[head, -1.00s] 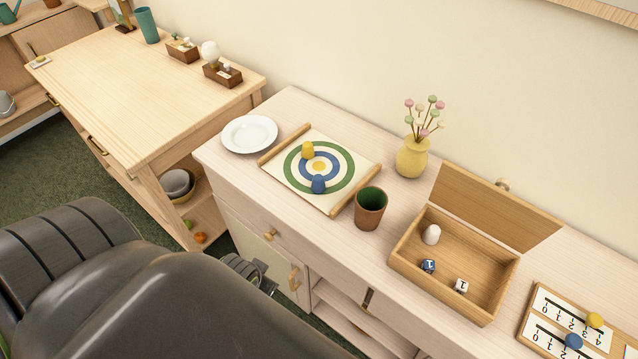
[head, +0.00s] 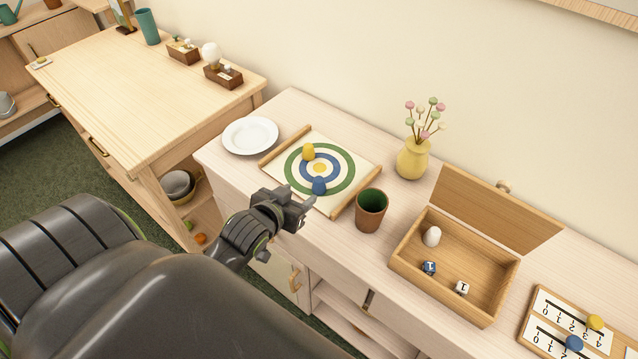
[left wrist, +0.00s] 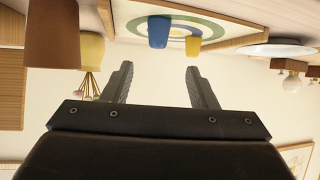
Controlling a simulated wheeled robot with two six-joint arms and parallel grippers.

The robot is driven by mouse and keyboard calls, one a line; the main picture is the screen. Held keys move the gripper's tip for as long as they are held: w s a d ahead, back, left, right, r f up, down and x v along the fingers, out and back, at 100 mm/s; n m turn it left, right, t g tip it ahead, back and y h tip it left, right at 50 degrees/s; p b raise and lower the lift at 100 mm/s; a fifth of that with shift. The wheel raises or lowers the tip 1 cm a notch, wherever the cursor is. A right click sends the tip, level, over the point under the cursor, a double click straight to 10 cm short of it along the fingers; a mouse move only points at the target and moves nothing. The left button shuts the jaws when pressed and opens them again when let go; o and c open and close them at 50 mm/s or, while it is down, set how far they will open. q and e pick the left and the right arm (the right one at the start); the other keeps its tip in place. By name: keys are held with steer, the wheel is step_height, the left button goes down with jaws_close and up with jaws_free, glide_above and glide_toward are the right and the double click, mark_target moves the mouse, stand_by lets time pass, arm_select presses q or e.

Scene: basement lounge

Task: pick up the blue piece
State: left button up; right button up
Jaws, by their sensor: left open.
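The blue piece (head: 319,186) stands on the target board (head: 277,161), on the lower part of its rings. A yellow piece (head: 308,152) stands farther back on the same board. My left gripper (head: 300,207) is open and empty at the front edge of the cabinet top, just short of the blue piece and apart from it. In the left wrist view, which is upside down, the blue piece (left wrist: 159,31) and the yellow piece (left wrist: 193,47) show beyond the two open fingers (left wrist: 160,85). My right gripper is not in view.
A brown cup (head: 371,211) stands close to the right of the board. A white plate (head: 250,135) lies left of it. A yellow vase (head: 412,159) stands behind. An open wooden box (head: 480,306) and a score board (head: 530,335) with pegs are farther right.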

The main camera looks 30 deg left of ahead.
mark_target(317, 181)
arm_select(q)
steer(key=x, duration=0.8)
steer(key=shift+w+f+p, duration=0.2)
steer(key=shift+w+p, duration=0.05)
steer(key=shift+p, duration=0.15)
steer(key=shift+w, duration=0.5)
steer(key=shift+p+x, duration=0.6)
steer(key=shift+x, duration=1.55)
steer(key=c, duration=1)
